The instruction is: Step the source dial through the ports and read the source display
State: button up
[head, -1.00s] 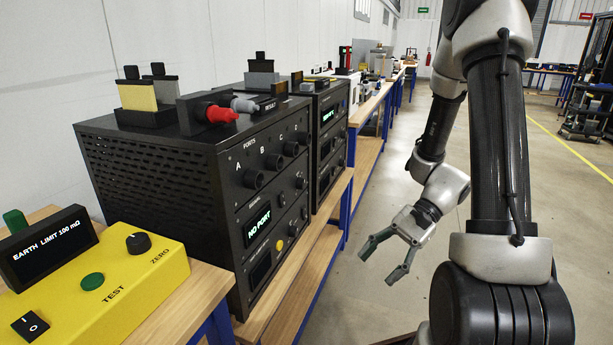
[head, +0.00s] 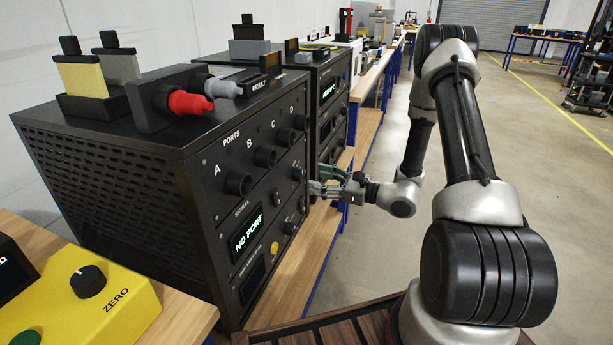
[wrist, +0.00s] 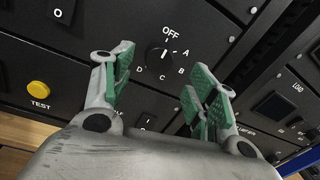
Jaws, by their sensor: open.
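The source dial (wrist: 158,58) is a round black knob on the black panel in the wrist view, with OFF, A, B, C and D around it. Its pointer seems turned towards OFF, but this is hard to tell. My gripper (wrist: 160,75) is open, its green-padded fingers on either side of the dial in the picture; I see no contact. In the head view my gripper (head: 315,188) is close to the front of the near black unit. The source display (head: 248,232) reads NO PORT in pale green letters.
A red connector (head: 190,102) lies on top. A yellow tester (head: 85,300) stands at lower left. A second black unit (head: 335,90) stands behind.

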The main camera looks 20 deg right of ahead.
aim_at(302, 175)
jog(key=x, duration=0.4)
jog(key=shift+w+a, duration=0.2)
jog(key=shift+a, duration=0.15)
jog(key=c, duration=1)
